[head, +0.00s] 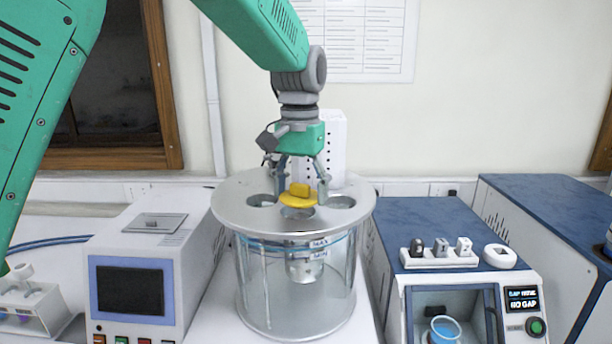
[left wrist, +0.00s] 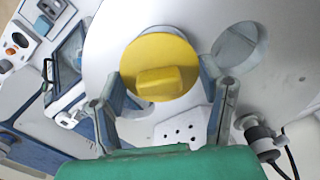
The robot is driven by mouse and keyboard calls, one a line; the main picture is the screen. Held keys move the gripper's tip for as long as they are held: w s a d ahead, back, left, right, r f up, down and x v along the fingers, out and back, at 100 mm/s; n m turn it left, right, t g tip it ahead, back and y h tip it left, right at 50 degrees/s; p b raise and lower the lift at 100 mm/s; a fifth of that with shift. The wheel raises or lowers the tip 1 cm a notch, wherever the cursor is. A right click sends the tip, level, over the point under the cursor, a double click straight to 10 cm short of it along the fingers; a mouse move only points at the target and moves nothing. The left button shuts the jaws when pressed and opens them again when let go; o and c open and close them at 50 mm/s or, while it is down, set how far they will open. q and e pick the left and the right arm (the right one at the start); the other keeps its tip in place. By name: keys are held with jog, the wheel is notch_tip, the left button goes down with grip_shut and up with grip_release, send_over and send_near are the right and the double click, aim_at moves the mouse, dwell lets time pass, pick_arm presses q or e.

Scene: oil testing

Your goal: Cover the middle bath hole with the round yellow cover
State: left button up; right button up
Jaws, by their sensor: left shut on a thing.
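The round yellow cover (head: 299,200) with its raised block handle is at the middle of the bath's round metal lid (head: 235,213). It also shows in the left wrist view (left wrist: 150,53). In the left wrist view the fingers (left wrist: 162,78) flank the disc. The middle bath hole (head: 298,213) shows in part below the cover's front edge; the rest is hidden. I cannot tell whether the cover touches the lid. My right gripper is not in view.
Open side holes lie left (head: 262,201) and right (head: 341,202) in the lid. The glass bath (head: 280,290) stands below. A white instrument with a screen (head: 130,290) is at left; a blue-topped one (head: 430,220) with small holders is at right. A perforated white box (head: 333,140) stands behind.

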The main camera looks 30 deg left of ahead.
pick_arm(q)
jog(key=shift+w+a+f, duration=0.2)
jog(key=shift+a+f, duration=0.3)
jog(key=shift+f, duration=0.25)
jog(key=shift+s+a+f, duration=0.1)
jog(key=shift+s, duration=0.25)
jog(key=shift+d, duration=0.4)
jog(key=shift+w+d, duration=0.2)
jog(key=shift+d, duration=0.25)
jog(key=shift+s+a, duration=0.15)
jog(key=shift+a, duration=0.4)
jog(key=shift+s+a, duration=0.15)
jog(key=shift+a, duration=0.4)
jog(key=shift+d, duration=0.5)
jog(key=shift+w+a, duration=0.1)
jog(key=shift+a, duration=0.15)
jog(key=shift+d, duration=0.3)
